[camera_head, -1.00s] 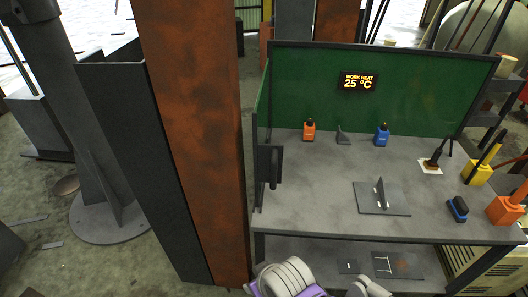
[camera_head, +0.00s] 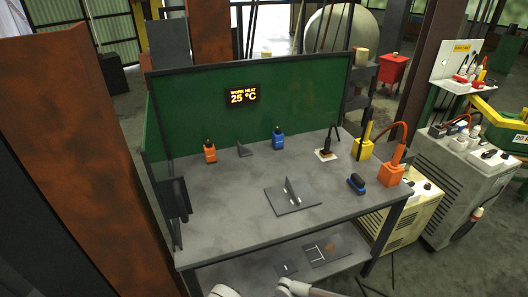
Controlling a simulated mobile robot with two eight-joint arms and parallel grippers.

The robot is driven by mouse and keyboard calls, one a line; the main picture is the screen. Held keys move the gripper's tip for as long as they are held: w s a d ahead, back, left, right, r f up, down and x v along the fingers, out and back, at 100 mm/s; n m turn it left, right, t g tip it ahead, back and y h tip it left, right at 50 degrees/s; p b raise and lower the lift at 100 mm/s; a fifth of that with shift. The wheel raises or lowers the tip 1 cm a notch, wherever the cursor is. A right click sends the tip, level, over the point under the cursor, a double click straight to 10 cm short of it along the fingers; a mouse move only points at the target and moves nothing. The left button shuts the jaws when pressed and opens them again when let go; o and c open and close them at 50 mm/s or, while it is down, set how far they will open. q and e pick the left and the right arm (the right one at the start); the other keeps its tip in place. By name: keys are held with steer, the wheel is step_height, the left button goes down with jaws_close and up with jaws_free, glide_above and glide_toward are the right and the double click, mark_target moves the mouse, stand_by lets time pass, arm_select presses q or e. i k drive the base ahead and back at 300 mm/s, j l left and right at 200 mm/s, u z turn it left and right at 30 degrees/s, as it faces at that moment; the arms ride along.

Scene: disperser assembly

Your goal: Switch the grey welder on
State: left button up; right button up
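A grey welder (camera_head: 461,195) stands on the floor at the right, beyond the workbench's right end. It is a boxy cabinet with vent slots on its side and knobs and cable plugs on its top and front. I cannot tell from here which part is its switch, or whether it is on. A smaller cream machine (camera_head: 412,218) stands between it and the bench, partly hidden by the bench. Only pale bits of my own arms show at the bottom edge. Neither gripper is in view.
The workbench (camera_head: 225,222) has a green back screen with a display (camera_head: 243,96) reading 25 °C. On it are a welded plate (camera_head: 291,196), orange and blue bottles, and torches at the right end. A yellow structure (camera_head: 497,125) is at the right edge. Rusty columns stand left.

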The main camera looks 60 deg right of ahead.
mark_target(488, 154)
steer(key=z, duration=3.65)
steer(key=i+l+z, duration=0.2)
steer(key=i, duration=0.15)
steer(key=i+z, duration=0.15)
steer(key=i, duration=0.15)
steer(key=i+z, duration=0.25)
steer(key=i, duration=1.4)
steer(key=i+u, duration=0.35)
steer(key=i+l+u, duration=0.7)
steer(key=i, duration=0.15)
steer(key=i+l+u, duration=0.15)
steer(key=u, duration=0.2)
steer(key=i+l+u, duration=0.2)
steer(key=u, duration=0.2)
steer(key=i+l+u, duration=0.15)
steer(key=l+u, duration=0.2)
